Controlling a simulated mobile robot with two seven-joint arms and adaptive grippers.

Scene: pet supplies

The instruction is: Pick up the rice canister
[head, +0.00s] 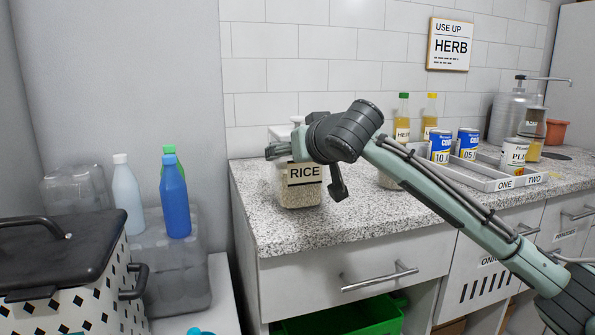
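The rice canister (300,193) is a clear jar with a pale lid and a RICE label, standing upright near the left end of the speckled counter. My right gripper (307,168) reaches in from the right and is at the canister's upper part, hiding much of its top. Its two dark fingers are spread apart, one toward the left of the canister and one hanging at its right side. I cannot tell whether either finger touches the jar. My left gripper is out of view.
A second jar (387,180) is partly hidden behind my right arm. Bottles (402,122), blue cans (439,147) and a divided tray (512,183) stand further right. The counter's front left is clear.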

